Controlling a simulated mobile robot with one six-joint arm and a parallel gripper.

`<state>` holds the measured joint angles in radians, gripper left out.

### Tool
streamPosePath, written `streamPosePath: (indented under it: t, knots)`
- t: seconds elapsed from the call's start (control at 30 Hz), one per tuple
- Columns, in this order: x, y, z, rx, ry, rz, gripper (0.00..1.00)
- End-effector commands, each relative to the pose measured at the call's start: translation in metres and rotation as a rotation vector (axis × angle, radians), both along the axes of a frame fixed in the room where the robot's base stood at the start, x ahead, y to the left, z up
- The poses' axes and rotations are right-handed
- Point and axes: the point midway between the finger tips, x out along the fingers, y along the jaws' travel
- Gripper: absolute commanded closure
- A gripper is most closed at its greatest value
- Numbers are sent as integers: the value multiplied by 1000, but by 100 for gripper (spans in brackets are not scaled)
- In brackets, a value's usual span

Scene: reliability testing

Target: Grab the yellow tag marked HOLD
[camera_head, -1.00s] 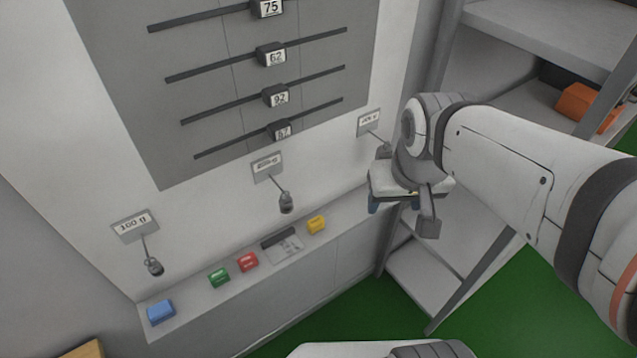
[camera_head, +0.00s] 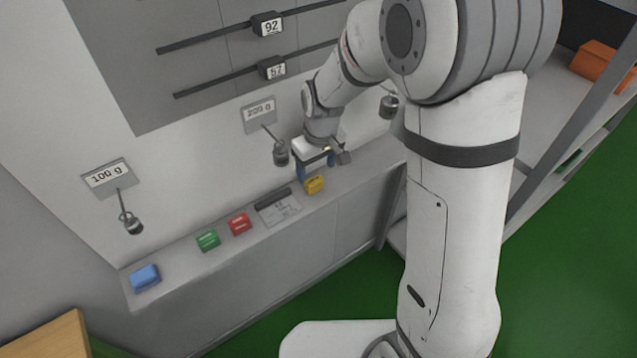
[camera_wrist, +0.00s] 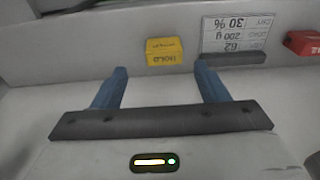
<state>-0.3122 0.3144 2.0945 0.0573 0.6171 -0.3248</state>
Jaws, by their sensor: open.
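The yellow HOLD tag (camera_head: 314,184) is a small block on the grey ledge, at the right end of the row of coloured tags. In the wrist view the yellow tag (camera_wrist: 164,51) shows its lettering upside down, just beyond the fingertips and roughly midway between them. My gripper (camera_head: 317,172) is right above and beside the tag in the head view. Its two blue fingers (camera_wrist: 160,68) are apart with nothing between them.
A red tag (camera_head: 240,223), a green tag (camera_head: 208,240) and a blue tag (camera_head: 145,278) sit further left on the ledge. A label card (camera_head: 278,209) lies next to the yellow tag. Small weights hang on the wall, one weight (camera_head: 281,152) close to my gripper.

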Motion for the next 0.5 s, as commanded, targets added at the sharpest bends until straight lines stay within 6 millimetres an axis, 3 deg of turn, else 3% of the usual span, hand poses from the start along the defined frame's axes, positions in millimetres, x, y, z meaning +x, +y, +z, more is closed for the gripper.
streamPosePath:
  t: [0.3, 0.5]
  knots:
    - [0, 6, -44, -1, 4, 0, 33]
    - [1, 7, -53, 0, 0, 0, 33]
